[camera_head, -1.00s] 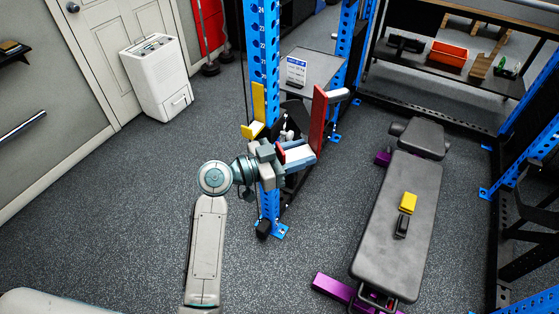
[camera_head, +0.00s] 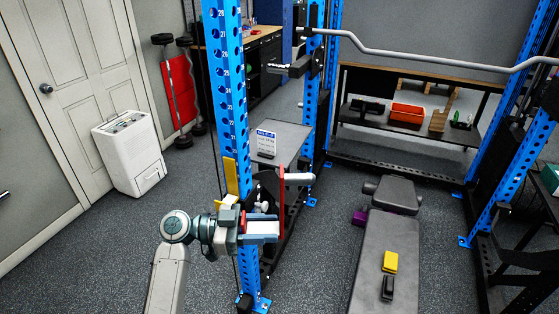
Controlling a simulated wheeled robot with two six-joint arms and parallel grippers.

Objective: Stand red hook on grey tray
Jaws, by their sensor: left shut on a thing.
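The red hook (camera_head: 282,192) is held in front of the blue rack upright, its tall red plate standing upright with a pale peg at its top right and a white inner face lower down. My left gripper (camera_head: 249,229) comes in from the lower left and is shut on the hook's lower part; its fingers partly cover it. The grey tray (camera_head: 291,140) is a flat grey surface behind the upright, above and beyond the held hook, with a small white and blue card (camera_head: 266,143) standing on it. The hook appears apart from the tray. My right gripper is not in view.
A blue upright (camera_head: 226,95) stands close to my left gripper, with a yellow hook (camera_head: 231,178) on it. A black bench (camera_head: 386,245) carries a yellow block and a black item. A barbell (camera_head: 420,55) crosses the upper right. A white appliance (camera_head: 130,152) stands left.

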